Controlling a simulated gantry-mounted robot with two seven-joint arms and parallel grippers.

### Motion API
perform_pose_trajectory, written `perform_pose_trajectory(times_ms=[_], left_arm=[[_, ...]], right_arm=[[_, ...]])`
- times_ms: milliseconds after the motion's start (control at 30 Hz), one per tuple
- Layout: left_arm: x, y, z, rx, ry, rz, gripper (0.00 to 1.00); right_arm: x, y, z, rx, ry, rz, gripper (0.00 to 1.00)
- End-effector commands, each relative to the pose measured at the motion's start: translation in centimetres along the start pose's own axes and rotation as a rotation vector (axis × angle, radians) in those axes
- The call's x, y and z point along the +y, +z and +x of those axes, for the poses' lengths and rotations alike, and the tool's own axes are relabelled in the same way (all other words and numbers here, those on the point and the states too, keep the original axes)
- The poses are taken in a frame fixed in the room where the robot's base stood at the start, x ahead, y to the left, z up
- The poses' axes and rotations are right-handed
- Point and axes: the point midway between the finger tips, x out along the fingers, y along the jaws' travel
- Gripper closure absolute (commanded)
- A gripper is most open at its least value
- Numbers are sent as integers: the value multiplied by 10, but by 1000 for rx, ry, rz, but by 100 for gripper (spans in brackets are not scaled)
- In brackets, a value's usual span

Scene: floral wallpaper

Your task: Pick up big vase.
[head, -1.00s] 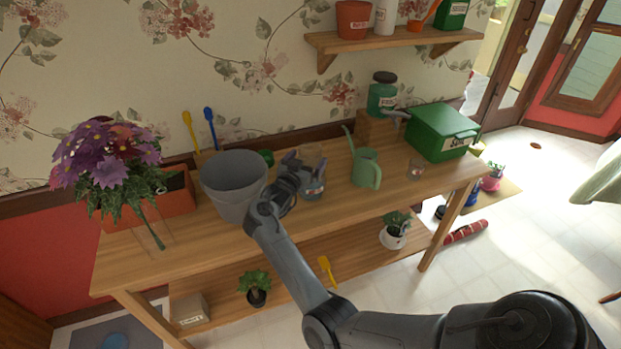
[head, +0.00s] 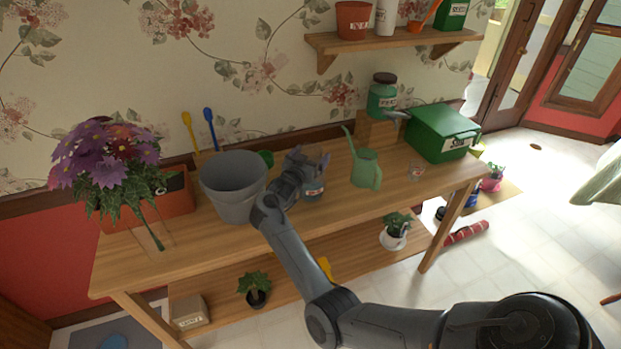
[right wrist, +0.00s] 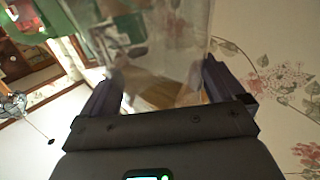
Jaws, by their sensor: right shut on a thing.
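A large clear glass vase (right wrist: 170,40) fills the middle of the right wrist view, between the two fingers. My right gripper (right wrist: 158,85) is shut on it, with one finger on each side. In the head view my right gripper (head: 310,162) is above the table, right of the grey bucket. The glass is hard to make out there. A small labelled jar (head: 313,190) shows just below the fingers. My left gripper is not in view.
The wooden table (head: 270,238) holds a grey bucket (head: 230,190) and purple flowers (head: 105,155) at left. A green watering can (head: 366,170), small glass (head: 416,171) and green box (head: 443,132) stand at right. A wall shelf (head: 395,42) is above.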

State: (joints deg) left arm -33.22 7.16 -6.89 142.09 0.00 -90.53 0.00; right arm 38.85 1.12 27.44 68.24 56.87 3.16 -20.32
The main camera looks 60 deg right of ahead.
Motion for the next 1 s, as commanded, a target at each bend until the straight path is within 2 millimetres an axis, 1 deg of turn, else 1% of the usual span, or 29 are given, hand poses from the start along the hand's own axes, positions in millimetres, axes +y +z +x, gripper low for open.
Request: perform_pose_trajectory(times_ms=[33, 100, 133, 433, 567, 867, 1000], left_arm=[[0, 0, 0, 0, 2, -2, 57], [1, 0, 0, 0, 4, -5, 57], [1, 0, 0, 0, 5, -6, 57], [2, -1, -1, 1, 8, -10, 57], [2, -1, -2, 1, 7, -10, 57], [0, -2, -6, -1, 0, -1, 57], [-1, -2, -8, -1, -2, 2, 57]], right_arm=[[0, 0, 0, 1, 0, 1, 78], [0, 0, 0, 1, 0, 1, 89], [0, -3, 0, 5, 0, 3, 89], [0, -4, 0, 5, 0, 3, 89], [0, -9, 0, 5, 0, 4, 89], [-1, -33, -1, 5, 0, 5, 89], [0, -46, -2, 6, 0, 5, 89]])
